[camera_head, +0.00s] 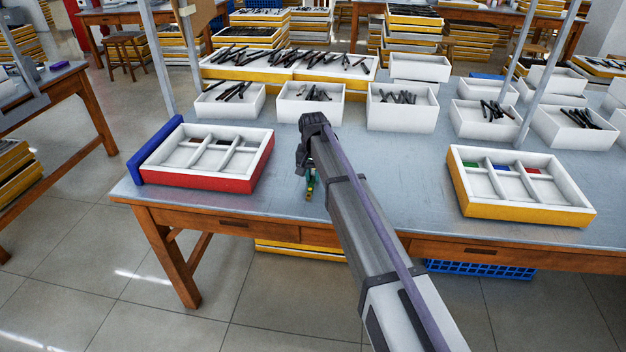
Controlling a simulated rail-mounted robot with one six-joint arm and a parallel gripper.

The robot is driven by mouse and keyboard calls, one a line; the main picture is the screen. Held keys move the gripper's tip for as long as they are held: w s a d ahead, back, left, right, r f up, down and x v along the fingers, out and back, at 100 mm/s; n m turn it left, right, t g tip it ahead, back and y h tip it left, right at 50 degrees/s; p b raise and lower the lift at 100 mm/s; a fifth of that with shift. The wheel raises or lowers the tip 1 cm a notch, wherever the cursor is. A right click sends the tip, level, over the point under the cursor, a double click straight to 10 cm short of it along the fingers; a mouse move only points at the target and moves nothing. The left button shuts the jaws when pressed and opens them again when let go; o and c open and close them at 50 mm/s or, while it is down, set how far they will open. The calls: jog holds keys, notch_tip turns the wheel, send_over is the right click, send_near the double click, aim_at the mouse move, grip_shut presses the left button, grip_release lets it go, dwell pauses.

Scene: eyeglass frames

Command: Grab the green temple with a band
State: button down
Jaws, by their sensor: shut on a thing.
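My gripper (304,168) hangs above the front part of the metal-topped table, near its front edge. It is shut on a green temple (310,186), a thin small piece that points downward below the jaws. A small lighter or yellowish patch shows on it, but it is too small to tell whether this is a band. My gripper hides the upper part of the piece. At the right, a yellow-sided tray (520,207) with white compartments holds a green piece (471,164), a blue piece (501,167) and a red piece (533,170).
A red-sided tray (207,183) with white compartments and a blue end stands at the left; dark bits lie in its back compartments. White bins (402,117) with dark temples line the back. Metal posts (157,55) rise at left and right. The table (400,180) is clear between the trays.

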aim_at(313, 178)
jog(key=shift+r, duration=0.1)
notch_tip(313, 178, up, 10)
jog(key=p, duration=1)
